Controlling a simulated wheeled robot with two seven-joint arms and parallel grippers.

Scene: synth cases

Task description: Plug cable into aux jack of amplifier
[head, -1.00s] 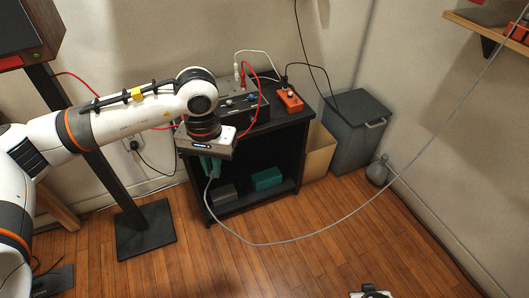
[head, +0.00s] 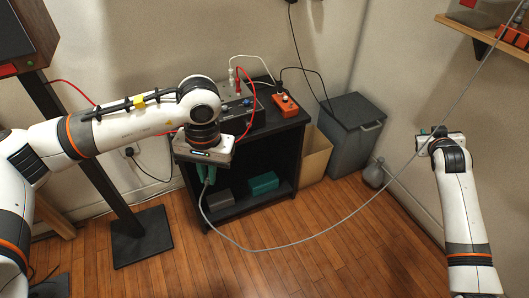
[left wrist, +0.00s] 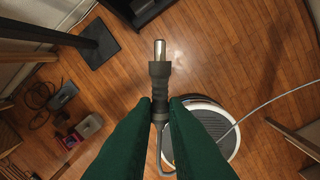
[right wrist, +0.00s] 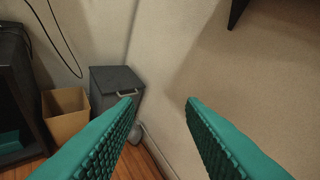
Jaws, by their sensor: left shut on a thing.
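The grey cable (head: 300,243) hangs in a loop from my left gripper (head: 203,180) and runs up to the top right in the head view. In the left wrist view, my left gripper (left wrist: 160,108) is shut on the cable's plug (left wrist: 158,70), whose metal tip points away from the fingers. The black amplifier (head: 247,112) with knobs stands on the black cabinet, partly hidden behind my left wrist. The plug is apart from it. The aux jack cannot be made out. My right gripper (right wrist: 160,102) is open and empty, near the right wall.
The black cabinet (head: 262,152) has a shelf with a grey box (head: 219,199) and a teal box (head: 263,183). An orange box (head: 285,104) sits on top. A tan bin (head: 315,156) and grey bin (head: 352,130) stand right of it. A shelf (head: 480,38) juts from the right wall.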

